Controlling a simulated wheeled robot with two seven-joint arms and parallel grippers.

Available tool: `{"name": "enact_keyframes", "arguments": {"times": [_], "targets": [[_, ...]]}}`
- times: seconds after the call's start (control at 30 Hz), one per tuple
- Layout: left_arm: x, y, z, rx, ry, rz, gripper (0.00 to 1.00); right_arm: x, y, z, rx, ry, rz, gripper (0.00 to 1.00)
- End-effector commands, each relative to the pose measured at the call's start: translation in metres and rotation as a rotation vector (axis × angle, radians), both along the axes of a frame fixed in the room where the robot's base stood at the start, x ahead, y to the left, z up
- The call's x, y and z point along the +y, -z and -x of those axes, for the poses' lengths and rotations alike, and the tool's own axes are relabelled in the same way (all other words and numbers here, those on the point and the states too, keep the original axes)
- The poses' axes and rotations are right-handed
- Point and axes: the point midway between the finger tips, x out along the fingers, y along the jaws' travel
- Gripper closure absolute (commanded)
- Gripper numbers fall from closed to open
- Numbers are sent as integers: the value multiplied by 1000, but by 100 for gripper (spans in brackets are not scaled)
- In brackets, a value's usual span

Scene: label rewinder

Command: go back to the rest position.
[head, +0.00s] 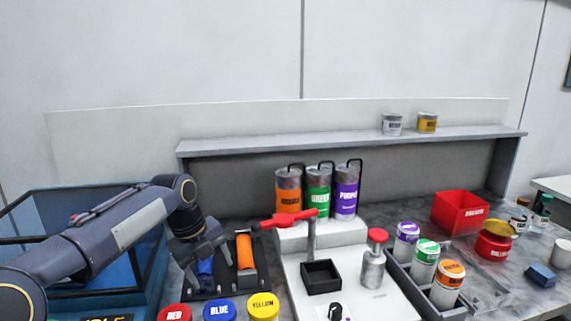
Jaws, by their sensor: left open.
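My left arm reaches in from the left, and its gripper (207,258) points down over the dark rack (258,284) on the table. The gripper is open. A blue roll (205,274) lies in the rack right below it, partly hidden by the fingers; I cannot tell whether they touch it. An orange roll (245,252) lies in the rack just right of the gripper. My right gripper is not in view.
A white machine (345,264) with a red lever (287,219) stands right of the rack. Red (174,313), blue (220,310) and yellow (263,306) lids are in front. A blue-walled bin (151,284) is at left. Orange, green and purple canisters (318,193) stand behind.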

Motion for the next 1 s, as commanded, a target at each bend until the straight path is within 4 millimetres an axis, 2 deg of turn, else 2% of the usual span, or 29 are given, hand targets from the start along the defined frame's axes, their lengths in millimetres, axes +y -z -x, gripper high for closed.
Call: {"name": "enact_keyframes", "arguments": {"times": [0.17, 0.27, 0.37, 0.5, 0.6, 0.7, 0.83, 1.0], "targets": [[18, -20, 46, 15, -325, 45, 32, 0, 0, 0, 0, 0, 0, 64], [31, -27, 85, 36, -597, 100, 32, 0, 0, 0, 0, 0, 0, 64], [44, -27, 136, 76, -947, 195, 32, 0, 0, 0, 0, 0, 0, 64], [54, -10, 207, 167, -1455, 377, 32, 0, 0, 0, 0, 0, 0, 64], [54, 10, 252, 262, -1791, 524, 32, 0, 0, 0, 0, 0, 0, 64], [50, 32, 285, 368, -2059, 658, 32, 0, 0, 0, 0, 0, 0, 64], [42, 53, 311, 485, -2283, 780, 32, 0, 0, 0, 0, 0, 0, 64], [38, 62, 320, 542, -2376, 831, 32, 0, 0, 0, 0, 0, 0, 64]]}}
